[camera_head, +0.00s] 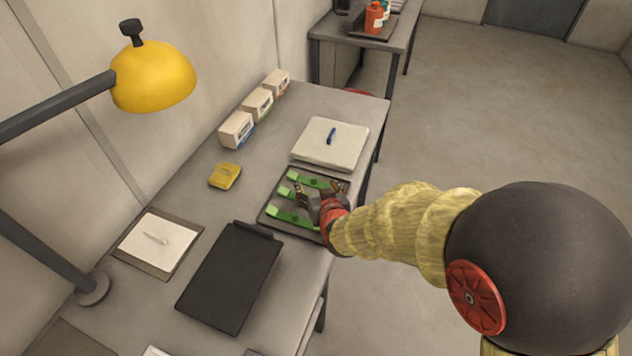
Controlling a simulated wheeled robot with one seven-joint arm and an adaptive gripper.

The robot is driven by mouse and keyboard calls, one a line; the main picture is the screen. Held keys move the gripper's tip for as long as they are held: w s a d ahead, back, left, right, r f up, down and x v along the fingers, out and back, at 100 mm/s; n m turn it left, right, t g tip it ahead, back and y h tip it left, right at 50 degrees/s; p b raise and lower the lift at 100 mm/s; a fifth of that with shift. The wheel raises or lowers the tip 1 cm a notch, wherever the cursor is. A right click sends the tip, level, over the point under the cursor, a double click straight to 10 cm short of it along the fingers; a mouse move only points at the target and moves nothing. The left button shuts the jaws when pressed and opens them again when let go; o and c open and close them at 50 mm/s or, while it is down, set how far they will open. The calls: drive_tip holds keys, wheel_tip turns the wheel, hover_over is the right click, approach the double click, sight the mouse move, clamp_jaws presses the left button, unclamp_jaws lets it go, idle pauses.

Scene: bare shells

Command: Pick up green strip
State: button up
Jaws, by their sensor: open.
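Green strips lie in a dark shallow tray (268,214) near the right edge of the table. One strip (310,180) is at the far side, one (290,217) at the near side, and a middle strip (285,191) is partly hidden by my gripper. My gripper (318,188) is open and low over the tray, its fingers spread left and right around the middle strip's line. I cannot tell whether the fingers touch a strip or the tray.
A yellow lamp (153,76) overhangs the left side.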

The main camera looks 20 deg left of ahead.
sight(315, 181)
drive_tip(key=shift+r+b+x, duration=0.2)
drive_tip(key=shift+b+x, duration=0.65)
drive_tip(key=shift+x, duration=1.5)
drive_tip(key=shift+w+d, duration=0.1)
drive_tip(key=shift+w, duration=0.1)
drive_tip(key=shift+s, duration=0.1)
drive_tip(key=c, duration=1.3)
drive_tip(key=shift+f, duration=0.1)
drive_tip(key=shift+c, duration=0.2)
drive_tip(key=shift+d, duration=0.15)
drive_tip(key=shift+c, duration=0.7)
